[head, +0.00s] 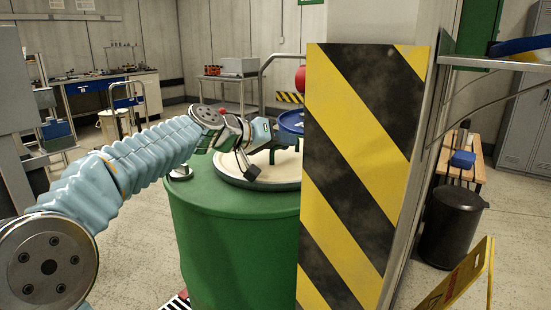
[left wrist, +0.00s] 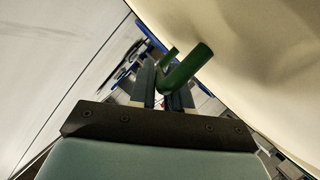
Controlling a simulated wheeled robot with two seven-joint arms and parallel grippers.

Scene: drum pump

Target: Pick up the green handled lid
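The lid (head: 259,178) is a cream disc with a dark rim, on top of the green drum (head: 230,240). Its right part is hidden behind the striped pillar. My left gripper (head: 277,146) is over the lid. In the left wrist view the green handle (left wrist: 187,70) stands out from the cream lid surface (left wrist: 270,60). The two fingers of my left gripper (left wrist: 162,92) are close together with the handle between them and look shut on it. I cannot tell whether the lid is clear of the drum. My right gripper is not in view.
A pillar with yellow and black stripes (head: 360,170) stands just right of the drum and hides part of it. A black bin (head: 452,226) and a yellow floor sign (head: 462,280) are at the right. Workbenches (head: 110,88) stand far back.

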